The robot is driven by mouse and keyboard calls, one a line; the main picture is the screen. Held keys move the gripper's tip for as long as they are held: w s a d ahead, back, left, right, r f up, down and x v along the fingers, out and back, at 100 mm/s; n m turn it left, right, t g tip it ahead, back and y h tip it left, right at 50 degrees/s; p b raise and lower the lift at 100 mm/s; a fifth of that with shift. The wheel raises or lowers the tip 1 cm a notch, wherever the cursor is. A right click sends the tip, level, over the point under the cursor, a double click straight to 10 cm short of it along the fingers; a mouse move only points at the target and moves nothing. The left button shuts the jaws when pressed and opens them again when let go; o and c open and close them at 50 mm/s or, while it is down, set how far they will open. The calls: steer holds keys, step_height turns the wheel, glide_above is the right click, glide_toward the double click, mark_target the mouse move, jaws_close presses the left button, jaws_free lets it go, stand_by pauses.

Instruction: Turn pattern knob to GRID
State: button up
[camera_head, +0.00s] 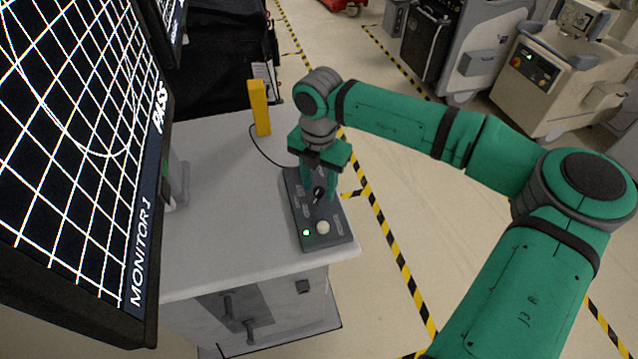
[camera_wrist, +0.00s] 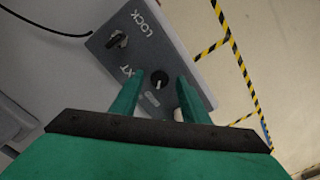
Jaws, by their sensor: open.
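A dark grey control box (camera_head: 335,240) lies on the cart top, with a lit green lamp (camera_head: 306,232) and a pale round button (camera_head: 323,227). My gripper (camera_head: 319,188) points down over the box. In the wrist view its open fingers (camera_wrist: 158,82) stand on either side of a small black knob (camera_wrist: 160,79) with a pale pointer; I cannot tell whether they touch it. Beyond it is a black key-like switch (camera_wrist: 117,40) beside the word LOCK. Most panel lettering is unreadable or hidden. Monitor 1 (camera_head: 60,110) shows a white grid with a curve and PASS.
The box sits on a grey cart top (camera_head: 215,235), near its right edge. A yellow upright block (camera_head: 259,107) stands behind, near a black cable. The monitor fills the left side. Several machines stand at the upper right, beyond striped floor tape (camera_head: 385,240).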

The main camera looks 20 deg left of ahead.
mark_target(318, 190)
steer(key=shift+r, duration=0.15)
step_height(318, 190, up, 11)
steer(key=shift+f, duration=0.2)
steer(key=shift+f, duration=0.1)
stand_by(0.5)
